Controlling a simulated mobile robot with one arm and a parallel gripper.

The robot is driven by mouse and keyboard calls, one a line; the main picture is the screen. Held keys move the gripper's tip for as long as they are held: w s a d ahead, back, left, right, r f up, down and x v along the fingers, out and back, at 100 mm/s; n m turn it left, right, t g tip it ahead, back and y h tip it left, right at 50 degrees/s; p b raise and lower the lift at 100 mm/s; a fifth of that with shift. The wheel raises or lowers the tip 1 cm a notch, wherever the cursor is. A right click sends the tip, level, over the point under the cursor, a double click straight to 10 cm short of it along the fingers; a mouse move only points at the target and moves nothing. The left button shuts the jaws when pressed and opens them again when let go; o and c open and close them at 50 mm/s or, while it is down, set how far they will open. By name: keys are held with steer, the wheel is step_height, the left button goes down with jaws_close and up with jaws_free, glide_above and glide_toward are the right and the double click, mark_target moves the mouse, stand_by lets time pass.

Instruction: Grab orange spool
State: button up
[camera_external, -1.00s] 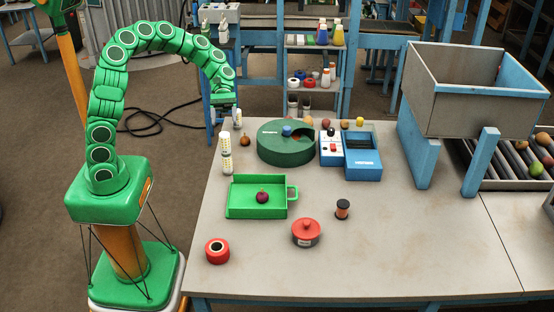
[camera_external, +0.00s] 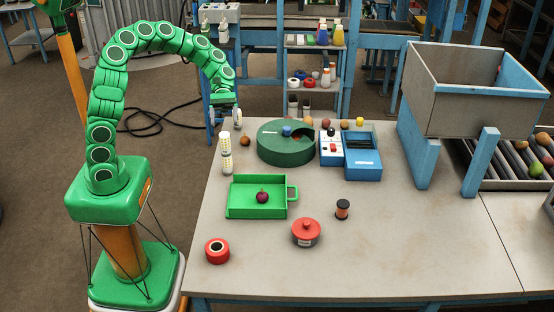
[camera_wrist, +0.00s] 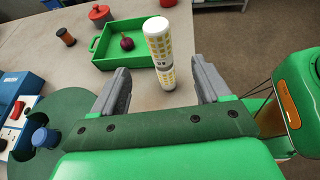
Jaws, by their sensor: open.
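In the wrist view the spool (camera_wrist: 66,37) shows at the upper left, beyond the left finger. My gripper (camera_external: 223,112) is at the table's far left corner, well away from the spool. In the wrist view my gripper (camera_wrist: 160,84) has its two grey fingers spread apart, open. A white patterned cylinder stack stands between or just beyond them; I cannot tell which.
The white stack (camera_external: 226,153) stands at the table's left edge. The green tray (camera_external: 240,208) holds a dark red round item (camera_external: 262,197). The red pot (camera_external: 305,233), red ring (camera_external: 217,251), dark green drum (camera_external: 285,155) and blue device (camera_external: 362,165) surround it. The table right of the spool is clear.

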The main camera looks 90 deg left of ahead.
step_height(320, 180, up, 5)
steer(key=w+d+f+m+t+y, duration=0.15)
steer(key=w+d, duration=0.25)
steer(key=w, duration=0.6)
steer(key=w+d+m+t+y, duration=0.2)
steer(key=w+d+m+t, duration=0.1)
steer(key=w, duration=0.6)
steer(key=r+m+t+y, duration=0.1)
steer(key=m+t+y, duration=0.5)
steer(key=m+y, duration=0.5)
glide_above(341, 204)
steer(key=s, duration=0.3)
steer(key=n+y, duration=0.1)
steer(key=shift+s+d+m+y, duration=0.65)
steer(key=shift+s+d+y, duration=0.6)
steer(key=shift+s+d, duration=0.15)
step_height(341, 204, down, 14)
steer(key=shift+w+r, duration=0.1)
steer(key=shift+a+x, duration=0.2)
steer(key=shift+x, duration=1.75)
steer(key=shift+a+x, duration=0.25)
steer(key=shift+x, duration=1.7)
